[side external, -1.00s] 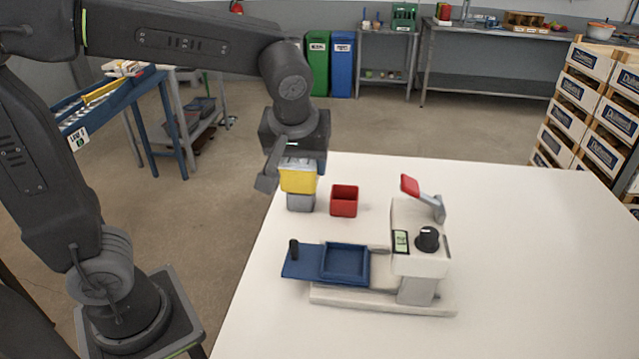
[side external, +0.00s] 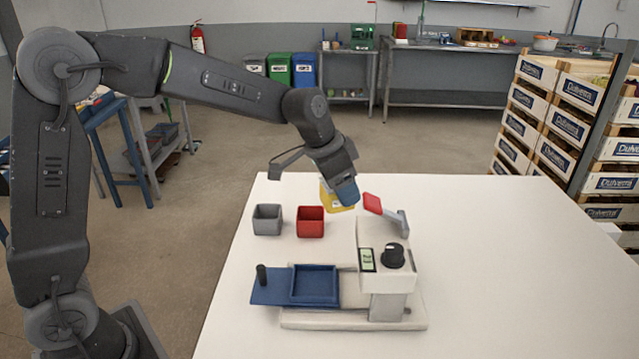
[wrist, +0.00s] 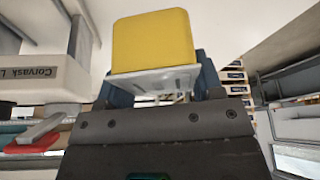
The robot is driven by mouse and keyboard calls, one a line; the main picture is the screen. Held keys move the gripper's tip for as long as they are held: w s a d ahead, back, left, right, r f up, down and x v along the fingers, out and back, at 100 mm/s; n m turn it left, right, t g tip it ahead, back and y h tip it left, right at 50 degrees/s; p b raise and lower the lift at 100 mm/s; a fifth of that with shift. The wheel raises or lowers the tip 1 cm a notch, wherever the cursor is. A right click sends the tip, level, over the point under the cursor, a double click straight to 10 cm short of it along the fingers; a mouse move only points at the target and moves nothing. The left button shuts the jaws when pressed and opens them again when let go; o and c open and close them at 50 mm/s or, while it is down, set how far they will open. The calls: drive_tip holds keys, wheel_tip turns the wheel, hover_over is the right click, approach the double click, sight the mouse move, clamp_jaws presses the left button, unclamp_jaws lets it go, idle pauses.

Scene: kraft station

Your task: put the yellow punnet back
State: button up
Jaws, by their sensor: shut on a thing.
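The yellow punnet (side external: 332,200) is in my gripper (side external: 343,190), off the table, right of the red punnet and behind the sealing machine. My gripper is tilted, and its blue fingers partly hide the punnet in the side view. In the wrist view the yellow punnet (wrist: 152,40) sits between the blue fingers (wrist: 165,88), with a silvery film or lid on the side facing the camera. The red punnet (side external: 310,222) and the grey punnet (side external: 267,220) stand side by side on the table, open at the top.
The white sealing machine (side external: 385,290) has a blue sliding tray (side external: 315,287) pulled out to the left and a raised red lever (side external: 372,203) close to my gripper's right. The white table (side external: 500,270) is clear on the right. Stacked crates (side external: 560,130) stand beyond it.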

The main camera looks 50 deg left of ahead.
drive_tip(key=shift+w+f+m+g+h, duration=0.2)
drive_tip(key=shift+w+f+m, duration=0.5)
drive_tip(key=shift+f, duration=0.6)
drive_tip(key=shift+w+f+m+g+h, duration=0.1)
drive_tip(key=shift+w+f+m+h, duration=0.1)
drive_tip(key=shift+w+f+m, duration=0.75)
drive_tip(key=shift+w+f+m+g+h, duration=0.15)
drive_tip(key=shift+w+f, duration=0.4)
drive_tip(key=shift+f, duration=1.05)
drive_tip(key=shift+f, duration=0.75)
drive_tip(key=o, duration=1.1)
drive_tip(key=shift+c, duration=0.2)
drive_tip(key=shift+r, duration=0.15)
wheel_tip(320, 180, up, 8)
